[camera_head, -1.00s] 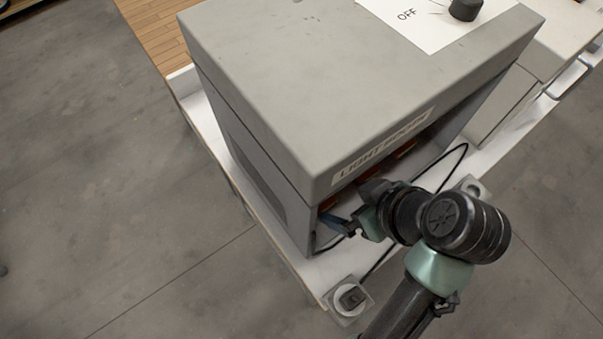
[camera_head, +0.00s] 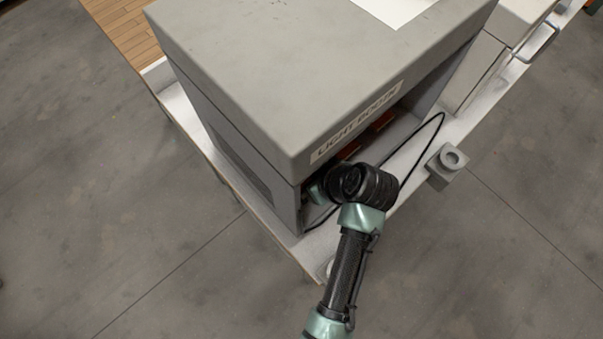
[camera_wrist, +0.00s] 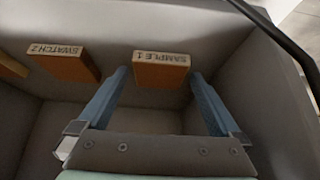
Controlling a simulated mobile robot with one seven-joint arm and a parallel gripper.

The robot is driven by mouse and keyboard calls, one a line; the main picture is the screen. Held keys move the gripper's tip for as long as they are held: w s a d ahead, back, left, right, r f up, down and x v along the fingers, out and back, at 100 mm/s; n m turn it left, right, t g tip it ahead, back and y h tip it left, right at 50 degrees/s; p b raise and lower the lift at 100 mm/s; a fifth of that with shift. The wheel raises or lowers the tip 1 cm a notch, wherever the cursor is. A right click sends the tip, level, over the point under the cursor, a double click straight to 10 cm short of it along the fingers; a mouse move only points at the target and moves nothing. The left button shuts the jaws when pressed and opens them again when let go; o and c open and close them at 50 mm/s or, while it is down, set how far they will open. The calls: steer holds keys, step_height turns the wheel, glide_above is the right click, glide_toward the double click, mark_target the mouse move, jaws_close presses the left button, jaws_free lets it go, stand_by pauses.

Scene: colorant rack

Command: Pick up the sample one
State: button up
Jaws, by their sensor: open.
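Sample one is an orange-brown block (camera_wrist: 160,74) with a white label reading "SAMPLE 1", in the upper middle of the wrist view. My gripper (camera_wrist: 160,82) is open, with one blue finger on each side of the block. The left fingertip looks close to the block's left side and the right one close to its right side; I cannot tell whether they touch. In the head view my arm reaches into the open front of the grey light booth (camera_head: 250,70), and the gripper's fingers are hidden there.
A similar block labelled "SWATCH 2" (camera_wrist: 64,63) stands left of sample one, with part of another block (camera_wrist: 12,66) at the left edge. The booth's grey walls enclose the gripper. A black cable (camera_head: 420,142) loops in front of the booth, near a small grey holder (camera_head: 447,163).

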steer(key=shift+c, duration=0.3)
steer(key=c, duration=1.1)
steer(key=shift+c, duration=0.2)
steer(key=shift+w+r, duration=0.1)
